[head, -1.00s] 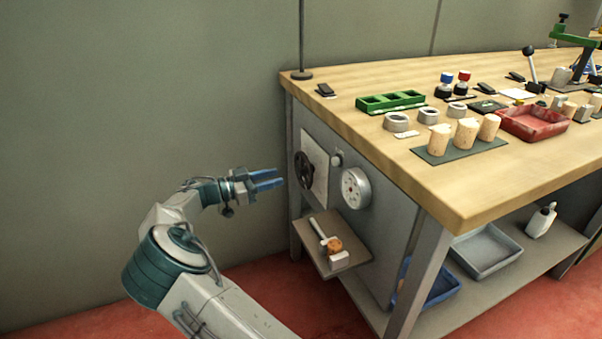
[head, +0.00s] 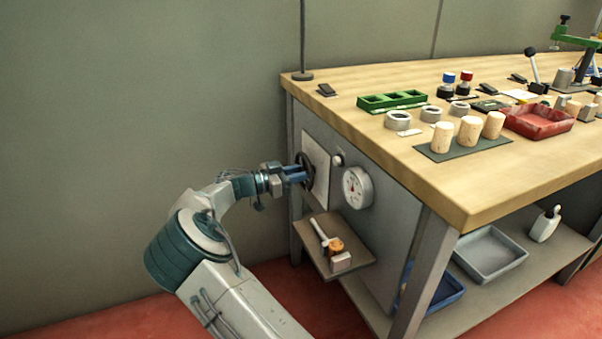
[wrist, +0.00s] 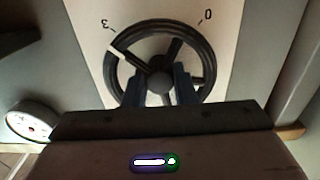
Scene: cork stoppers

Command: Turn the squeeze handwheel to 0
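The squeeze handwheel (wrist: 199,51) is a black spoked wheel on a white plate (wrist: 227,20) on the bench's end panel. In the wrist view the plate shows a "3" at upper left and a "0" at upper right. A white mark (wrist: 117,51) on the rim points near the 3. My gripper (wrist: 161,82) is at the wheel, its two blue fingers apart on either side of the hub. Whether the fingers touch the hub or spokes I cannot tell. In the head view my gripper (head: 300,174) partly hides the handwheel (head: 308,160).
A round dial gauge (head: 356,187) sits right of the plate, with a small knob (head: 338,159) above it. A small shelf (head: 352,249) with a few items juts out below. The benchtop (head: 335,95) overhangs the panel. The wall side at left is clear.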

